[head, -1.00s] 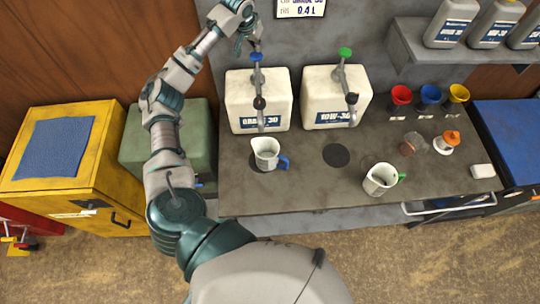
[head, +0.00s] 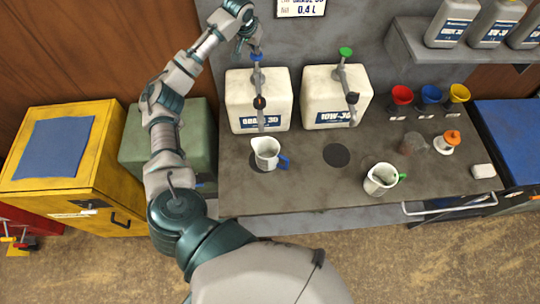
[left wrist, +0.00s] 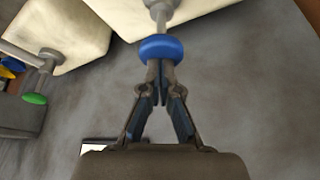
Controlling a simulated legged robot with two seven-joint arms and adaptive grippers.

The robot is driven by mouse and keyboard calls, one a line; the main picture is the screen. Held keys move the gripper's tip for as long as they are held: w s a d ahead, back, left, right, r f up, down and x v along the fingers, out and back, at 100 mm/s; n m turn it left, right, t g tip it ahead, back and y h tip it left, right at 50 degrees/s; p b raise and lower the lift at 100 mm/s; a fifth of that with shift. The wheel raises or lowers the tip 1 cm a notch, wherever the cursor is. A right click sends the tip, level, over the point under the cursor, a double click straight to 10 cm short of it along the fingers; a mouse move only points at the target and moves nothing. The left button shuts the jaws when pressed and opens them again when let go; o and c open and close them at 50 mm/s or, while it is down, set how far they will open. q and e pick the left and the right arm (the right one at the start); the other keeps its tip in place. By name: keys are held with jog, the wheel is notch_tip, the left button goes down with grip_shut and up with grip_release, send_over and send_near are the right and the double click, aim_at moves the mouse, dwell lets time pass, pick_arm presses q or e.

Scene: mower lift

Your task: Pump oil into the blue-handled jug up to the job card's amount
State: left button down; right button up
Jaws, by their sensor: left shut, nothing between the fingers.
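The blue-handled jug (head: 267,153) stands upright on the bench under the spout of the left white drum (head: 257,112), labelled GRADE 30. That drum's pump has a blue knob (head: 257,57), which also shows in the left wrist view (left wrist: 160,48). My left gripper (left wrist: 160,80) is shut and empty, its fingertips right at the knob; whether they touch it I cannot tell. In the head view my left gripper (head: 255,46) is just above the knob. The job card (head: 301,6) reads 0.4 L and is cut off at the top. The oil level in the jug is unclear. My right gripper is out of view.
A green-knobbed drum (head: 336,108), labelled 10W-30, stands to the right. A green-handled jug (head: 381,178) is near the bench's front edge. Coloured funnels (head: 430,96) and small containers stand further right. A dark round pad (head: 337,155) is bare.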

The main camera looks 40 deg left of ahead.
aim_at(255, 56)
pick_arm(q)
jog(key=shift+f+b, duration=0.35)
jog(key=shift+f, duration=2.25)
jog(key=shift+r+p, duration=1)
jog(key=shift+r, duration=0.1)
jog(key=shift+a+r, duration=0.1)
jog(key=shift+r, duration=2.05)
jog(key=shift+f, duration=0.2)
